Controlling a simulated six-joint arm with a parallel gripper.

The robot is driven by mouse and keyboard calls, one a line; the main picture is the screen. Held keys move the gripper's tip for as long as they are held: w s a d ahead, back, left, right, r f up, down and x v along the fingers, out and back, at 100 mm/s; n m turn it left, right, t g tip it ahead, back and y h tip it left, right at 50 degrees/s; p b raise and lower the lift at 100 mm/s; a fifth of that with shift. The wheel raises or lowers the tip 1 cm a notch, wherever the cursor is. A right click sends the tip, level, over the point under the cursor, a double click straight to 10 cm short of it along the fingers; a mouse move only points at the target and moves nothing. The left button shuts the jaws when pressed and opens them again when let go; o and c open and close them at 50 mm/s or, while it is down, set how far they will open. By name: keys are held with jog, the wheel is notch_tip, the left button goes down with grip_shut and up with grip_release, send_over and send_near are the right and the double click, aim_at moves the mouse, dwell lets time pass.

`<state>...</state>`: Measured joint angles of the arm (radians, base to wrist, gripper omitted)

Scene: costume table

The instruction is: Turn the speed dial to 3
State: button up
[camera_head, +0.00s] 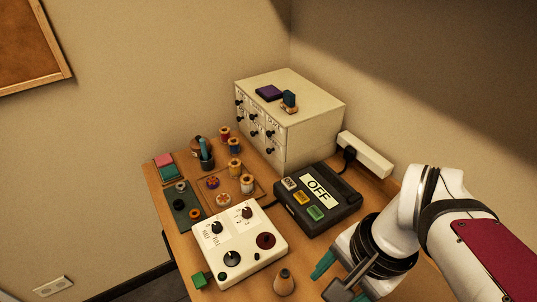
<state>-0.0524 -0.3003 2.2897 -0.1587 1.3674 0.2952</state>
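A white control box (255,262) sits at the front of the table. On its top are a dark pointer knob (216,227) beside small markings and a dark red-brown knob (246,212). Nearer the front are a black round control (232,258) and a dark red round control (265,241). The markings are too small to read, so I cannot tell which is the speed dial or its setting. My gripper (343,281) is at the lower right, apart from the box. Its teal-tipped fingers look spread, with nothing visible between them.
A dark unit (337,216) with an OFF label and coloured buttons is right of the box. A cream drawer cabinet (310,140) stands behind. Thread spools (247,184) and a green tray (178,205) lie left and behind.

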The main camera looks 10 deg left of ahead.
jog(key=w+a+m+y, duration=0.1)
jog(key=w+a+m, duration=0.5)
jog(key=w, duration=0.9)
jog(key=m+y, duration=0.1)
jog(key=m, duration=0.3)
send_near(247, 210)
jog(key=x, duration=0.7)
jog(key=shift+a+f, duration=0.1)
jog(key=shift+f, duration=0.15)
jog(key=shift+a+f, duration=0.2)
jog(key=shift+f, duration=0.3)
grip_shut()
